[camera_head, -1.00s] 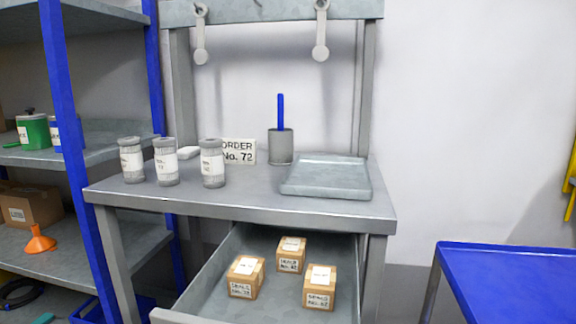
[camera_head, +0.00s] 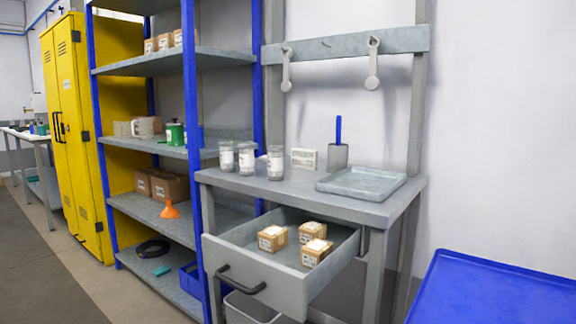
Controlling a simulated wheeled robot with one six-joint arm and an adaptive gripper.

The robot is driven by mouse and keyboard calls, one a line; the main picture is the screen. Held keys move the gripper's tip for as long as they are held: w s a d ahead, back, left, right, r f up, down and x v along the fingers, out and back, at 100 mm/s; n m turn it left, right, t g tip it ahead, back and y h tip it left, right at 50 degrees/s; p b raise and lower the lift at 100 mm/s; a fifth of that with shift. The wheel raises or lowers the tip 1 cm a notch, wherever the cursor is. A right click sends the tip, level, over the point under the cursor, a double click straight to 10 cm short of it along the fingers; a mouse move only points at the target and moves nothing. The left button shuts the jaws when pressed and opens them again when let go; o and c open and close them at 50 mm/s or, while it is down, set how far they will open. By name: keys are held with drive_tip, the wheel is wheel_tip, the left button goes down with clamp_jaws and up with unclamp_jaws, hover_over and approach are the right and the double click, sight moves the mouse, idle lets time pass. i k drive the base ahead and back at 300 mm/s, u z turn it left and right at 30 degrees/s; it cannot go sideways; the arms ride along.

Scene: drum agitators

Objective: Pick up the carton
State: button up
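Three small brown cartons with white labels lie in the open drawer (camera_head: 240,262) under the grey workbench. One carton (camera_head: 272,238) is at the left, one carton (camera_head: 311,232) at the back, and one carton (camera_head: 316,253) at the front right. They stand apart or nearly so, and their label text is too small to read now. Which of them the task means I cannot tell. My gripper is not in view.
The bench top (camera_head: 290,188) holds several grey-lidded jars, a sign (camera_head: 304,159), a cup with a blue handle (camera_head: 338,155) and a flat tray (camera_head: 360,182). A blue shelf unit and yellow cabinet (camera_head: 75,130) stand left. A blue surface (camera_head: 490,290) is at lower right.

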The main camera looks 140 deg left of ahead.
sight(274, 239)
drive_tip(key=u, duration=5.35)
drive_tip(key=k, duration=1.2)
drive_tip(key=u, duration=1.05)
drive_tip(key=i, duration=0.6)
drive_tip(key=z, duration=0.4)
drive_tip(key=i, duration=1.5)
drive_tip(key=z, duration=1.55)
drive_tip(key=i, duration=0.85)
drive_tip(key=z, duration=0.95)
